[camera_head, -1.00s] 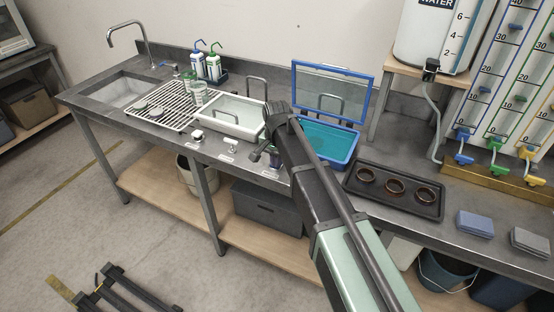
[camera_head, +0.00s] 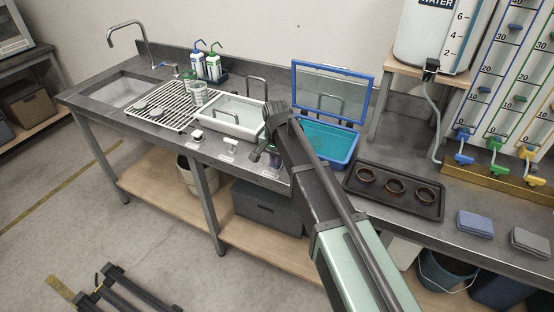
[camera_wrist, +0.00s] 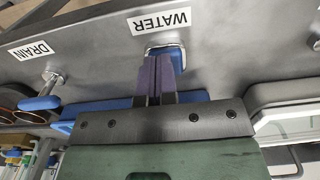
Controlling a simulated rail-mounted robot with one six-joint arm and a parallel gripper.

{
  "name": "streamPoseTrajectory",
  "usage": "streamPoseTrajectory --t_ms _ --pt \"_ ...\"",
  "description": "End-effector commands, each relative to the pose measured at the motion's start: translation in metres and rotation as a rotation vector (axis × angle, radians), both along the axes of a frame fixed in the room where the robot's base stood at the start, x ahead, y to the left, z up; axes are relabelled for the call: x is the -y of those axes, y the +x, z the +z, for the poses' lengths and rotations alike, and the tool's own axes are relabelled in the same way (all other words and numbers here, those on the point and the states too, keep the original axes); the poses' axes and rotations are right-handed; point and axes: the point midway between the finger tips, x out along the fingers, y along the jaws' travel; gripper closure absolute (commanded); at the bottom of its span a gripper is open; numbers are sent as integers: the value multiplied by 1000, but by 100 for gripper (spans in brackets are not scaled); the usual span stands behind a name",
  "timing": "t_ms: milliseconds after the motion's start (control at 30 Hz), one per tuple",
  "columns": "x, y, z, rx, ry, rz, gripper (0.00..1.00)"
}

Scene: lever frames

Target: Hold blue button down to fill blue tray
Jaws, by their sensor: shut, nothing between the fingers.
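The blue tray (camera_head: 347,150) stands on the counter with its clear, blue-framed lid (camera_head: 330,92) raised. Teal-looking liquid covers its floor. In the wrist view, a strip of blue tray edge (camera_wrist: 115,104) shows behind my gripper. The blue button (camera_wrist: 176,53) sits on the counter's front face beside the WATER label. My gripper (camera_wrist: 164,60) is shut, its purple fingertips at the button and seemingly against it. How far the button is pressed is hidden by the fingers. In the head view, my gripper (camera_head: 274,158) is at the counter front, left of my arm, and the button is hidden.
A blue DRAIN knob (camera_wrist: 40,103) sits beside the button on the same face. A white tray (camera_head: 232,130) stands left of the blue tray. A dark tray with brown rings (camera_head: 435,208) lies to the right. Sponges (camera_head: 475,223) lie near the right front edge.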

Motion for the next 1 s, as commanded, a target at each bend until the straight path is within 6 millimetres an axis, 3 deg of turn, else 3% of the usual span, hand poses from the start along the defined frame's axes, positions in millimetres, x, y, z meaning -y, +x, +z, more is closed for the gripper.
streamPoseTrajectory --t_ms 300,467,567,1000 --pt "0 0 -4 0 0 0 100" --pt "0 -1 7 1 0 0 100" --pt "1 -2 24 4 1 -1 100" --pt "3 -5 133 8 2 -3 100"
